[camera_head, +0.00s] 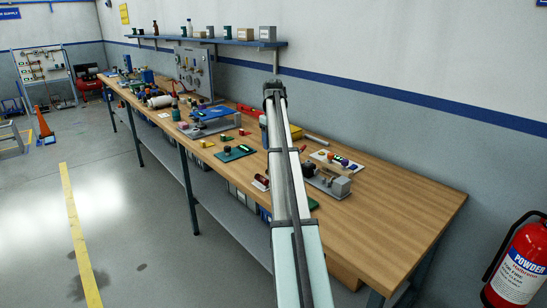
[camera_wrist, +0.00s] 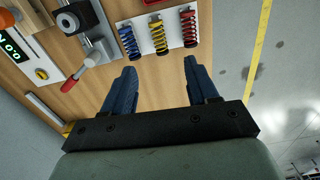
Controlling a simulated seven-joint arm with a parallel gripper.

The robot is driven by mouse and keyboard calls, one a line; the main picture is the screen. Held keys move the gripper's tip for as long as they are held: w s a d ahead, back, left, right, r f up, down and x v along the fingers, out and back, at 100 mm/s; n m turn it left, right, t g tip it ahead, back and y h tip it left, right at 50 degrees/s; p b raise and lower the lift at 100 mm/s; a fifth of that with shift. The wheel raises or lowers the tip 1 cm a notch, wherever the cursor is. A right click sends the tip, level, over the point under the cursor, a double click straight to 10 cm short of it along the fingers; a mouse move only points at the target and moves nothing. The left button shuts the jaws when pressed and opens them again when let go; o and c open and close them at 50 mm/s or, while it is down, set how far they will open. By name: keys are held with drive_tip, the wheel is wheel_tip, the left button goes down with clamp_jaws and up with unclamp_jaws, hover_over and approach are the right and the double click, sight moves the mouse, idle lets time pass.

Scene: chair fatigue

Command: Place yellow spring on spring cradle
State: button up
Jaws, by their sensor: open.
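In the wrist view the yellow spring (camera_wrist: 160,34) lies between a blue spring (camera_wrist: 129,42) and a red spring (camera_wrist: 188,28) on a white plate (camera_wrist: 145,42). My gripper (camera_wrist: 160,66) is open and empty, its two dark blue fingers pointing towards the springs. The yellow spring lies ahead of the gap between the fingertips, apart from them. A grey metal fixture (camera_wrist: 98,42) with a round black-rimmed part stands left of the springs; I cannot tell if it is the spring cradle. It also shows in the head view (camera_head: 341,187). My arm hides much of the bench there.
A red-handled tool (camera_wrist: 80,74) lies left of the gripper. A white panel (camera_wrist: 30,62) with a green display lies further left. The bench's front edge and floor lie to the right in the wrist view. The wooden bench (camera_head: 400,200) is clear at its right end.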

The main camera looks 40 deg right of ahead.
idle(0.4)
drive_tip(key=s+d+f+t, duration=0.2)
drive_tip(key=s, duration=0.7)
drive_tip(key=w+f, duration=0.2)
drive_tip(key=w+a+f+t, duration=0.1)
drive_tip(key=w+f, duration=0.1)
drive_tip(key=w+f+t, duration=0.1)
drive_tip(key=w+f, duration=0.1)
drive_tip(key=f, duration=0.1)
drive_tip(key=shift+w+a+n, duration=0.1)
drive_tip(key=shift+a+n, duration=0.05)
drive_tip(key=shift+n, duration=0.15)
drive_tip(key=shift+w+a+x, duration=0.1)
drive_tip(key=shift+w+x, duration=0.05)
drive_tip(key=shift+x, duration=1.2)
drive_tip(key=shift+w+a+x, duration=0.1)
drive_tip(key=shift+w+x, duration=0.1)
drive_tip(key=shift+x, duration=1.15)
drive_tip(key=shift+r, duration=0.2)
clamp_jaws()
drive_tip(key=shift+t, duration=0.3)
